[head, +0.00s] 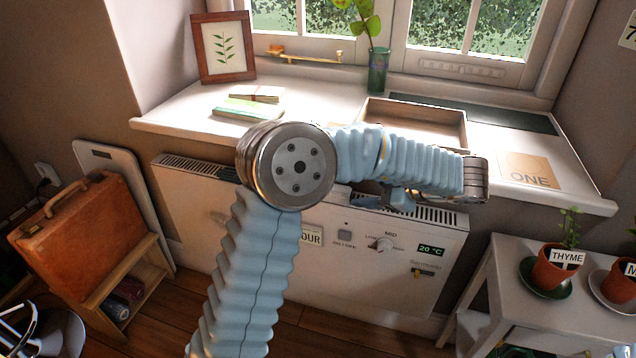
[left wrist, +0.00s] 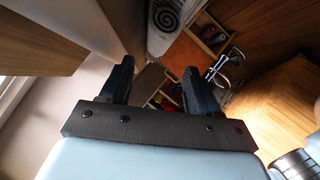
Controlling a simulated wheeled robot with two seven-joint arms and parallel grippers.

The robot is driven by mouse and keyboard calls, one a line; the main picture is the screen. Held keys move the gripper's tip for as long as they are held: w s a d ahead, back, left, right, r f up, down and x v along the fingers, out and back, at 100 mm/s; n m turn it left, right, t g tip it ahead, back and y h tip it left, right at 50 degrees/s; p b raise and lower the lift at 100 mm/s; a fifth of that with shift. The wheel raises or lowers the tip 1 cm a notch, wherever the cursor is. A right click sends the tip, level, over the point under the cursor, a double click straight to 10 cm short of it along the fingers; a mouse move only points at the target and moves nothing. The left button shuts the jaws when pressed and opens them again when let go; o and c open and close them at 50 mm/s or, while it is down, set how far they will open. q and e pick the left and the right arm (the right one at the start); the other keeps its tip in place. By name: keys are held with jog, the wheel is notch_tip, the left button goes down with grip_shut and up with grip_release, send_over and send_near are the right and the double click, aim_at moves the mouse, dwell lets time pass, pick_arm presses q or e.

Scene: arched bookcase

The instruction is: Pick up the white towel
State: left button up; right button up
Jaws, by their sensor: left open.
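I cannot make out a white towel in either view. My left gripper (left wrist: 158,68) shows in the left wrist view with its two dark fingers well apart and nothing between them. In the head view, my left arm rises from the bottom and bends right in front of the windowsill, above the white heater. The gripper there is mostly hidden below the forearm. My right gripper is not in view.
The windowsill (head: 185,117) holds a framed leaf print (head: 223,47), a flat green-and-white stack (head: 247,105), a green vase (head: 377,72) and a shallow tray (head: 415,118). Below are a white heater (head: 400,265), a brown suitcase (head: 80,228) and a plant stand (head: 510,300).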

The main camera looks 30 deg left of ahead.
aim_at(341, 198)
pick_arm(q)
jog(key=x, duration=1.2)
jog(key=shift+s+a+r, duration=0.15)
jog(key=shift+s+a, duration=0.05)
jog(key=shift+a, duration=0.1)
jog(key=shift+c, duration=0.2)
jog(key=c, duration=0.8)
